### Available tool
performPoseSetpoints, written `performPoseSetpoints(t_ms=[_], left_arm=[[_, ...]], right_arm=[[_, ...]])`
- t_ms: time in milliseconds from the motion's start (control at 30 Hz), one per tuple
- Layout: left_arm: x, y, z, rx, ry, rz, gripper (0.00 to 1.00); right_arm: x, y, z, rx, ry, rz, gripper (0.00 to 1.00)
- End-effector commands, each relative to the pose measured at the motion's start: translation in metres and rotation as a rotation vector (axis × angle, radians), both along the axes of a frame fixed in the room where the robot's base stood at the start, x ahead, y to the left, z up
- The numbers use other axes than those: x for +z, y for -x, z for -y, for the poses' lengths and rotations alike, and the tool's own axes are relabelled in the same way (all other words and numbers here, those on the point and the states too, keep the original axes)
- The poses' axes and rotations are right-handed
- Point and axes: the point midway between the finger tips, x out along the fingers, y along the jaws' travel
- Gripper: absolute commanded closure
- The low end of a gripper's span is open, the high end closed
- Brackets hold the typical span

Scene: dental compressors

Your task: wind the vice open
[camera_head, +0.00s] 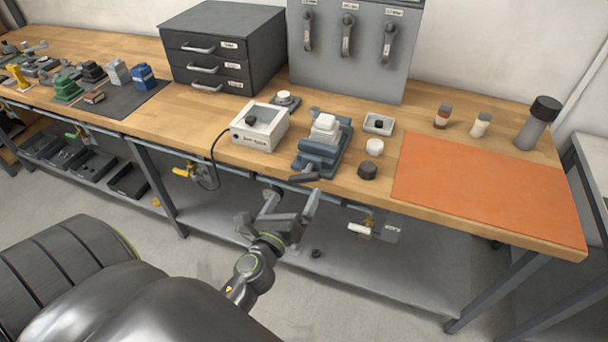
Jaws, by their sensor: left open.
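The blue-grey vice (318,158) stands at the front of the wooden bench, with a pale white block (325,128) at its jaws. I cannot tell how wide the jaws are apart. A dark handle (303,178) shows at the vice's front, by the bench edge. My left gripper (292,196) is open and empty, with its fingers pointing up toward the handle, just in front of the bench edge. It appears close below the handle; whether it touches is unclear. My right gripper is not in view.
A white box with a knob (259,127) sits left of the vice. A dark round knob (368,171) and a white one (375,147) stand right of it. An orange mat (485,190) lies clear on the right. A dark drawer cabinet (222,48) stands behind.

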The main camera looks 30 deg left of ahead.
Motion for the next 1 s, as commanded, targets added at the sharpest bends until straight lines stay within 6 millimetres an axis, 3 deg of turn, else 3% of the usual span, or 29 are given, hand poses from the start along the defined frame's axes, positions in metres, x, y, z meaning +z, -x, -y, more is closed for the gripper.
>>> performPoseSetpoints(t_ms=[200,433,867,1000], left_arm=[[0.001,-0.04,-0.009,-0.001,-0.001,0.0,0.0],[0.0,-0.067,-0.016,-0.001,0.0,0.0,0.0],[0.0,-0.075,-0.018,0.001,0.0,0.0,0.0],[0.0,-0.075,-0.018,0.001,0.001,0.0,0.18]], right_arm=[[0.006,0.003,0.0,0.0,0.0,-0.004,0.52],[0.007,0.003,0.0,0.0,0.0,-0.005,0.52],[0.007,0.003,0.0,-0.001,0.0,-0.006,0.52],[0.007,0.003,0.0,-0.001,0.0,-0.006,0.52]])
